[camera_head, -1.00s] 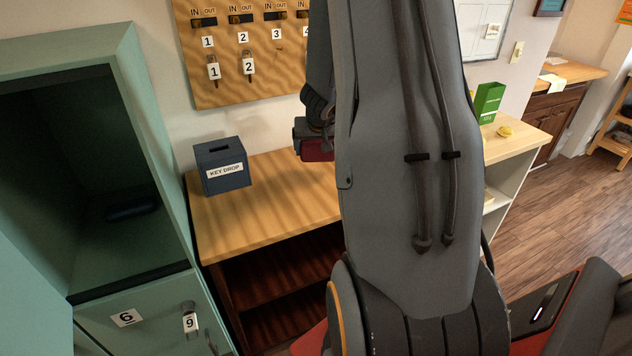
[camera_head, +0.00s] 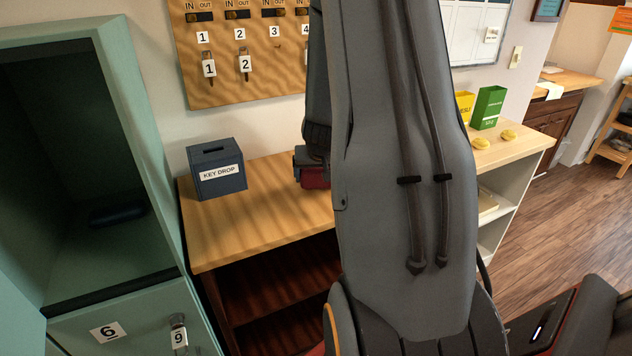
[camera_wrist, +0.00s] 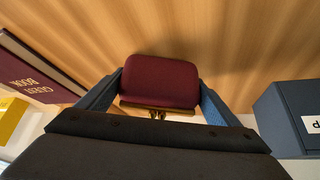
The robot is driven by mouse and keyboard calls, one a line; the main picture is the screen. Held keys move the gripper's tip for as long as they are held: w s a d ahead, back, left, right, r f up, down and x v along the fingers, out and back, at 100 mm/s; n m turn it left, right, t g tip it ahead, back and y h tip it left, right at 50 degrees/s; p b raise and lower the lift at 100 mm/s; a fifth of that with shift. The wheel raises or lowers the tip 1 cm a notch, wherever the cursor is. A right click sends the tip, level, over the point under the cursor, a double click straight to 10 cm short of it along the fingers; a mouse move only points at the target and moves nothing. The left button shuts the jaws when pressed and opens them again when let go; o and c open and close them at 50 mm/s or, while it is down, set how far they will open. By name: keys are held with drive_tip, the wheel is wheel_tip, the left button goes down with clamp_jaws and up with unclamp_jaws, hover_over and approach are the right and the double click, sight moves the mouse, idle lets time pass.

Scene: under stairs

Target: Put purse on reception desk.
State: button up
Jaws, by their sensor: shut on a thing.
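The purse is dark red with a gold clasp. In the wrist view the purse (camera_wrist: 160,82) sits between the two blue fingers of my gripper (camera_wrist: 160,92), which is shut on it. In the head view a small part of the purse (camera_head: 315,178) shows left of my arm, over the wooden desk (camera_head: 235,232). The arm hides the rest. The desk's wood grain (camera_wrist: 240,40) fills the background of the wrist view. I cannot tell whether the purse touches the desk top.
A blue key drop box (camera_head: 217,170) stands on the desk's left part and shows at the right in the wrist view (camera_wrist: 285,118). A maroon guest book (camera_wrist: 35,75) is at the left there. An open green locker (camera_head: 115,290) stands left of the desk. Bare desk lies between box and purse.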

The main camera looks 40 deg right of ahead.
drive_tip(key=shift+f, duration=0.3)
drive_tip(key=o, duration=1.4)
drive_tip(key=p+v, duration=0.5)
drive_tip(key=v, duration=0.7)
drive_tip(key=s+a+r+n+y, duration=0.1)
drive_tip(key=a+r+n+y, duration=0.2)
drive_tip(key=a, duration=1.5)
drive_tip(key=s+a+n+g, duration=0.2)
drive_tip(key=s+a+n, duration=0.2)
drive_tip(key=s+a, duration=0.6)
drive_tip(key=shift+s+a+g+y, duration=0.25)
drive_tip(key=shift+a+g+y, duration=0.15)
drive_tip(key=shift+a, duration=0.3)
